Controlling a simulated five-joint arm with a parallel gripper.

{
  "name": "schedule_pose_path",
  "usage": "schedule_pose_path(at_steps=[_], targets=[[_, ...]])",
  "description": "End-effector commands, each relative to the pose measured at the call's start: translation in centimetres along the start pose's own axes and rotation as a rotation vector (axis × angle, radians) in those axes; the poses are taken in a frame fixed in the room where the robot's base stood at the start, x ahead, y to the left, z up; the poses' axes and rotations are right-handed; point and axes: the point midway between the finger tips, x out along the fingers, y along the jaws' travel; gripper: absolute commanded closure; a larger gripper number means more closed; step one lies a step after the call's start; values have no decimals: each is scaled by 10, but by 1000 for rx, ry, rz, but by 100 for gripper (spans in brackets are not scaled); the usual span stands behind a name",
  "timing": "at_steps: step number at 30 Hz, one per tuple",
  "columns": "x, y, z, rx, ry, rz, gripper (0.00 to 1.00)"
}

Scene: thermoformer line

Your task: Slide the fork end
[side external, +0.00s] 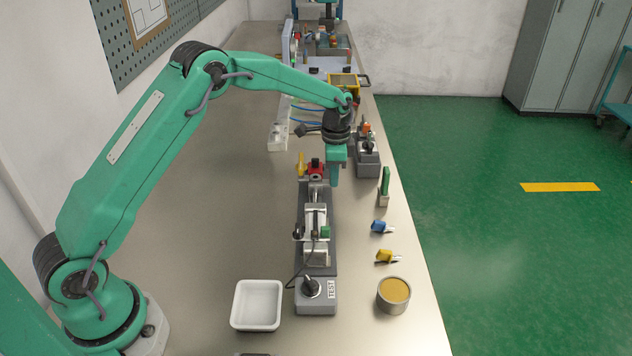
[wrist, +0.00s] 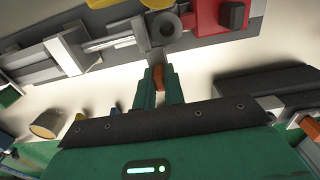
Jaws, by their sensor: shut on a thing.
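My gripper (side external: 335,180) points down beside the far right part of a long grey fixture (side external: 301,203). In the wrist view its green fingers (wrist: 165,88) are closed on a small orange-brown piece (wrist: 158,78), mostly hidden between them. I cannot tell whether this piece is the fork end. A metal rod (wrist: 110,43) lies along the fixture, running toward a dark grey ring-shaped part (wrist: 165,25) just past the fingertips. I cannot tell whether the held piece touches the fixture. A red block (side external: 316,167) and a yellow part (side external: 300,163) sit at the fixture's far end.
A box labelled TEST (side external: 315,297) adjoins the fixture's near end. A white tray (side external: 257,305) stands left of it, a round tan-topped can (side external: 394,292) right. Blue (side external: 380,227) and yellow (side external: 386,257) pieces and a green upright piece (side external: 384,182) line the right edge. The left bench is clear.

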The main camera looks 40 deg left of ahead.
Motion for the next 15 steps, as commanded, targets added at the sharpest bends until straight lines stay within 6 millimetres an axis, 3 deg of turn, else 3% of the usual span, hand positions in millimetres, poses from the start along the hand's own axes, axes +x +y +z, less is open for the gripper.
schedule_pose_path(at_steps=[10,11,12,13,15], targets=[[-2,-7,0,-4,10,-10,100],[-2,-8,0,-5,10,-11,83],[-2,-8,0,-4,11,-11,75],[-2,-7,0,-4,10,-11,70],[-1,-7,0,-3,9,-9,67]])
